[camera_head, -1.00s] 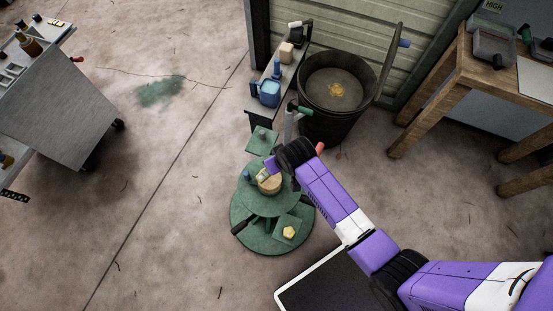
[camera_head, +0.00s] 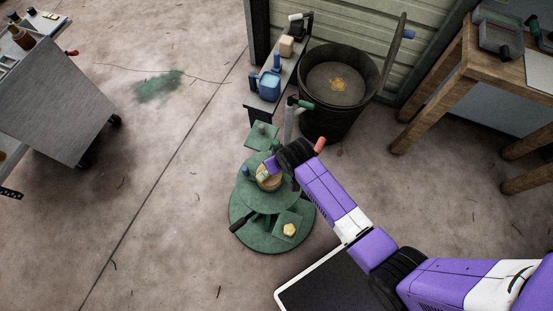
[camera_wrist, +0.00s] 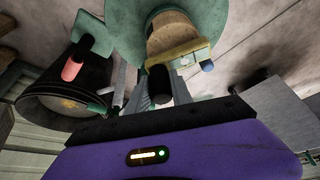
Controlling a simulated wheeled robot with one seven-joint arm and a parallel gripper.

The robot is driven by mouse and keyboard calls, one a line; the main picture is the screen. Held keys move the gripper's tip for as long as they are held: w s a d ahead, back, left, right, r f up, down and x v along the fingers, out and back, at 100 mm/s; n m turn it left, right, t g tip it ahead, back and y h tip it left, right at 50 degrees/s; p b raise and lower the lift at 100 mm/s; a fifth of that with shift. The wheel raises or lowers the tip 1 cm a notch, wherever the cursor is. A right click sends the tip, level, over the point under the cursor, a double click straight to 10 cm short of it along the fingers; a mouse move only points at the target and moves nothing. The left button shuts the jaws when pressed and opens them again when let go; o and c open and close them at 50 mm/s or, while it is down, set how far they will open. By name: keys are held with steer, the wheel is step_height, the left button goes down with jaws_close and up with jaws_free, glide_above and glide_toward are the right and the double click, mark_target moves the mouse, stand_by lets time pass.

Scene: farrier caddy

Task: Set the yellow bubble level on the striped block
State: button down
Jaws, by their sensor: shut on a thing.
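The yellow bubble level (camera_wrist: 180,53) is a short yellow bar with a pale vial in the wrist view. My gripper (camera_wrist: 168,84) is shut on it, with dark fingertips at its near side. In the head view the level (camera_head: 263,176) is small and partly hidden by my gripper (camera_head: 276,167). The striped block (camera_wrist: 166,20), round and tan with a paler band, is right behind or under the level. It also shows in the head view (camera_head: 269,185), on the upper green disc (camera_head: 284,199). I cannot tell whether level and block touch.
The green stand has side plates, one holding a yellow piece (camera_head: 290,230). A blue cylinder (camera_wrist: 207,66) stands close beside the level. A dark bucket (camera_head: 338,95) and a bench with a blue can (camera_head: 269,88) are behind. Open floor lies left.

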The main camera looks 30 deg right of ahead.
steer(key=shift+f+b, duration=0.3)
steer(key=shift+f, duration=0.15)
steer(key=c, duration=1.1)
jaws_free()
steer(key=shift+o, duration=0.2)
steer(key=v, duration=0.7)
steer(key=shift+s+r, duration=0.25)
steer(key=shift+r, duration=0.1)
steer(key=shift+p+v, duration=2.25)
steer(key=shift+p, duration=0.4)
